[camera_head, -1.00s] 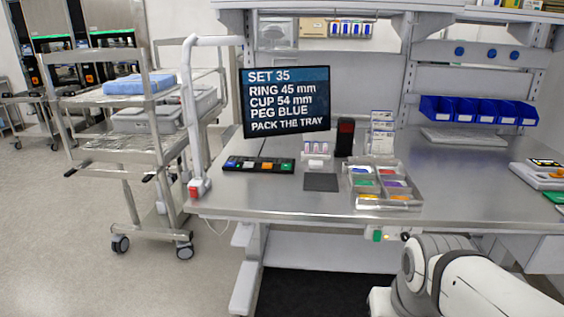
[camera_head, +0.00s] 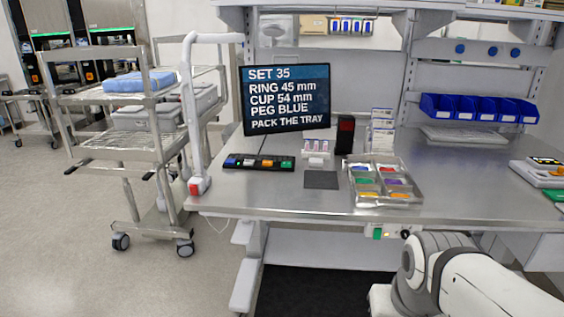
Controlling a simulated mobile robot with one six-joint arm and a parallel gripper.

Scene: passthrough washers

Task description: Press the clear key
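A black key strip (camera_head: 259,163) lies on the workbench below the screen. It carries a few coloured keys, with a green one (camera_head: 286,166) at its right end. The labels are too small to read, so I cannot tell which is the clear key. The screen (camera_head: 289,98) reads SET 35, RING 45 mm, CUP 54 mm, PEG BLUE, PACK THE TRAY. My gripper is not in view. Only white links of my arm show at the lower right, in front of the bench and well apart from the key strip.
A dark square pad (camera_head: 321,180) lies right of the strip. A clear tray (camera_head: 403,199) with coloured pieces stands beside it. A black box (camera_head: 345,135) stands behind. Blue bins (camera_head: 476,107) are at the back right. A cart (camera_head: 130,142) stands left. The bench's right front is mostly bare.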

